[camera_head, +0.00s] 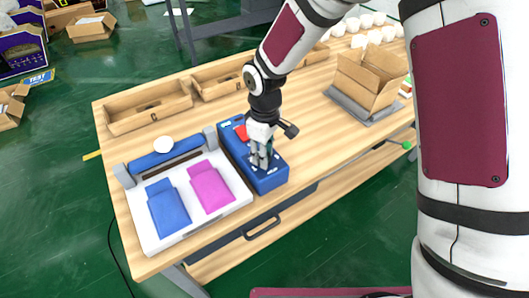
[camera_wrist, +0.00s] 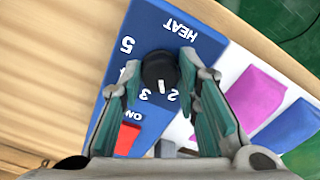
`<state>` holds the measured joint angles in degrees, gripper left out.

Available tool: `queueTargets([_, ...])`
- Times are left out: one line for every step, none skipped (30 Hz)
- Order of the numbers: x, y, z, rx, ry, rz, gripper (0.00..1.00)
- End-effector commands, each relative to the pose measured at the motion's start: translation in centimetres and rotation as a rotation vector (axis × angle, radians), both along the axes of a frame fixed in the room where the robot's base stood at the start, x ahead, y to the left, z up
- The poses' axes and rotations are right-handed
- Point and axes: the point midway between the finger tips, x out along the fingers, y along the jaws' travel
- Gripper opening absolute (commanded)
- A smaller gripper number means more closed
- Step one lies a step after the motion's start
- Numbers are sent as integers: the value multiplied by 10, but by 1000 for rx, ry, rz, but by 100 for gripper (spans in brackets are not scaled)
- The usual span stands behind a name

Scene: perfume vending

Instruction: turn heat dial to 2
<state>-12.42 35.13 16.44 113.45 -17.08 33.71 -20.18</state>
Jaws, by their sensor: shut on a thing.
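The blue control box (camera_head: 270,180) stands on the wooden table beside the white press. In the wrist view, the blue panel (camera_wrist: 182,28) carries the word HEAT and white numbers around the black heat dial (camera_wrist: 158,72). A short white mark on the dial's face lies between the 3 and the 2, closer to the 2. My gripper (camera_wrist: 160,65) has one finger on each side of the dial and is shut on it. In the head view my gripper (camera_head: 261,160) reaches down onto the box and hides the dial.
A red switch (camera_wrist: 127,138) marked ON is on the same panel. The white press (camera_head: 188,200) holds a blue pouch (camera_head: 168,208) and a magenta pouch (camera_head: 211,187). Wooden trays (camera_head: 148,122) line the back, and an open carton (camera_head: 369,78) stands to the right.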

Motion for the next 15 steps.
queueTargets([1,0,0,2,-2,32,2])
queueTargets([1,1,0,2,-2,54,2])
queueTargets([1,1,0,2,-2,79,2])
queueTargets([1,1,0,2,-2,97,2])
queueTargets([1,1,0,2,-2,112,2])
queueTargets([1,1,0,2,-2,133,2])
queueTargets([1,1,0,2,-2,145,2])
queueTargets([1,1,0,2,-2,158,2])
queueTargets([1,1,0,2,-2,174,2])
queueTargets([1,1,0,2,-2,184,2])
queueTargets([1,1,0,2,-2,194,2])
queueTargets([1,1,0,1,-2,205,2])
queueTargets([1,1,0,1,-2,212,2])
queueTargets([1,1,0,1,-2,218,2])
queueTargets([0,1,0,1,-2,224,2])
